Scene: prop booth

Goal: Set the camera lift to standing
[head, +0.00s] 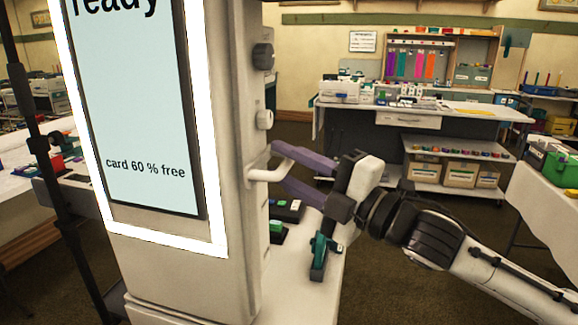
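The pale booth column (232,150) stands close at the left. Its lit screen (140,110) reads "ready" at the top and "card 60 % free" lower down. On the column's right side are a dark knob (263,57), a pale knob (264,119) below it, and a pale handle (264,175) lower still. My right gripper (282,167) comes in from the right with its purple fingers apart, one above and one below the handle's outer end. I cannot tell whether they touch it. No lift position marking is readable. My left gripper is out of view.
A pale ledge (300,290) below the gripper carries a teal and black device (320,257) and small dark items. A dark stand pole (50,170) rises at the left. A cluttered workbench (440,111) stands behind; a green box (562,169) sits at right. Open floor lies between.

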